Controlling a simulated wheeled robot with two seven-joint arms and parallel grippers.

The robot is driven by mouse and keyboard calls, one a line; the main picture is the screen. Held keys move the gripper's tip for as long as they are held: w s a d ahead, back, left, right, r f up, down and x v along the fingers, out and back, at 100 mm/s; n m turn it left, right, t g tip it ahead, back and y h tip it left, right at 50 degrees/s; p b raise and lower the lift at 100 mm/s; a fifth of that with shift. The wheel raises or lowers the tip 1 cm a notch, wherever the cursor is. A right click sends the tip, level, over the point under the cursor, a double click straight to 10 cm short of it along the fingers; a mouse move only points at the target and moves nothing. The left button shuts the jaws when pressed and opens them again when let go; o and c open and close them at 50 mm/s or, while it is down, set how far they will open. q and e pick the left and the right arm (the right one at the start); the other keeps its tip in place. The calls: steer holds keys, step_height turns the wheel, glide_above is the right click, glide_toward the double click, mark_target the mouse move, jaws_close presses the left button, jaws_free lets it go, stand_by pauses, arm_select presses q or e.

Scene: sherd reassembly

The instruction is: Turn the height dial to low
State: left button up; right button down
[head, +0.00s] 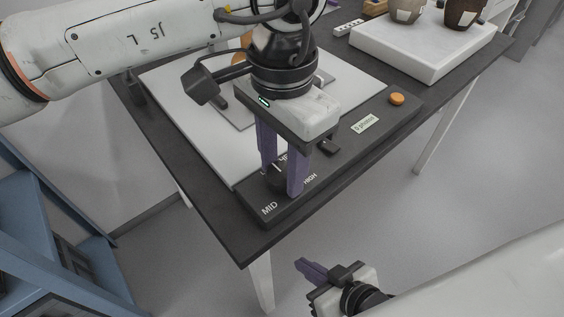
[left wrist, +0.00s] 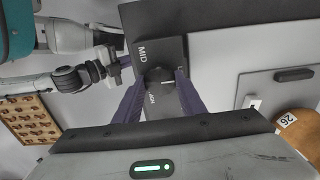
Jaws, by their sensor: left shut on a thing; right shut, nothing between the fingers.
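The height dial (head: 273,181) is a round dark knob on the near end of a dark control panel (head: 342,150). It also shows in the left wrist view (left wrist: 157,75), with MID, HIGH and a partly hidden label at right around it. A thin light line on the knob appears to point right, toward the partly hidden label. My left gripper (head: 283,182) points down from above, shut on the dial, a purple finger on either side. My right gripper (head: 305,268) is shut and empty, low in front of the table.
An orange button (head: 397,99) and a small label are farther along the panel. A white platform (head: 425,50) bears brown pots at the back right. A white board (head: 180,95) lies behind the panel. Blue shelving (head: 50,235) stands at lower left. The floor at right is clear.

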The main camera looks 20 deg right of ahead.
mark_target(282, 172)
arm_select(q)
steer(key=shift+r, duration=0.1)
steer(key=o, duration=1)
steer(key=shift+o, duration=0.2)
step_height(282, 172, up, 10)
steer(key=p, duration=0.2)
steer(key=shift+r, duration=0.15)
arm_select(e)
steer(key=shift+s+d+r, duration=0.1)
steer(key=shift+r, duration=0.2)
steer(key=shift+r, duration=0.1)
